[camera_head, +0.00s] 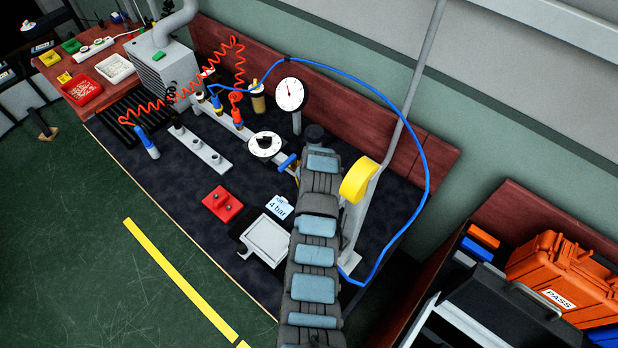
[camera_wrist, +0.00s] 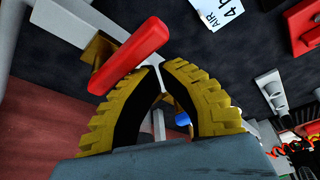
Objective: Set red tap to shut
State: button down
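The red tap handle (camera_wrist: 130,56) is a long red lever in the wrist view, lying diagonally on a brass body (camera_wrist: 98,48) on a grey pipe. In the head view I cannot make it out; my arm covers that area. My gripper (camera_wrist: 160,67) has yellow ribbed fingers with dark inner faces. The fingertips come close together, with only a narrow gap and nothing gripped between them. The handle is beside the left finger and overlaps its tip in the picture. I cannot tell whether they touch.
A blue lever (camera_head: 288,162), a white dial (camera_head: 265,145) and a gauge (camera_head: 290,94) stand left of my arm. A "4 bar" card (camera_head: 279,207), white tray (camera_head: 266,240) and red block (camera_head: 222,204) lie on the bench. A post with a yellow ring (camera_head: 358,181) stands right.

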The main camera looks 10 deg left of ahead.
jog(key=shift+s+d, duration=0.2)
dwell(0.6)
jog(key=shift+w+f, duration=0.1)
